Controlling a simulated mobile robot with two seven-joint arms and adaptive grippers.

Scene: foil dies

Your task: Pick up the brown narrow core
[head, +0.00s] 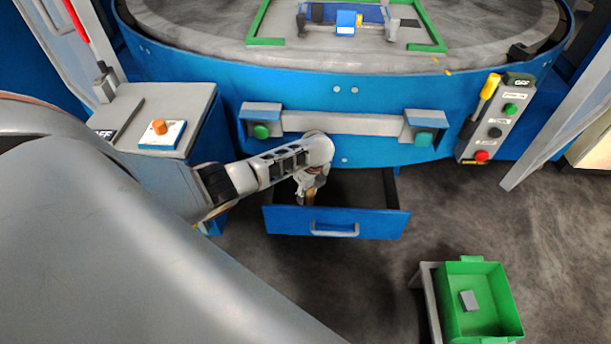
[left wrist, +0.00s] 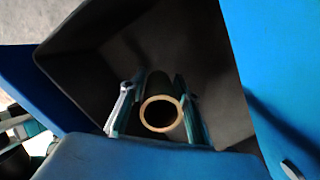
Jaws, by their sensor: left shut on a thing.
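The brown narrow core (left wrist: 161,114) is a hollow tube, seen end-on in the left wrist view between the two fingers of my left gripper (left wrist: 160,112). In the head view a small brown part of the core (head: 311,197) shows below my left gripper (head: 312,184), at the open blue drawer (head: 335,222). The left gripper is shut on the core, inside or just over the drawer. Whether the core touches the drawer floor is hidden. My right gripper is not in view.
The drawer is pulled out below the round blue machine (head: 370,85). A green bin (head: 485,323) with a grey block (head: 469,300) stands at the lower right. A control box (head: 492,132) hangs at the right. A grey-topped cabinet (head: 185,105) with an orange button stands at the left.

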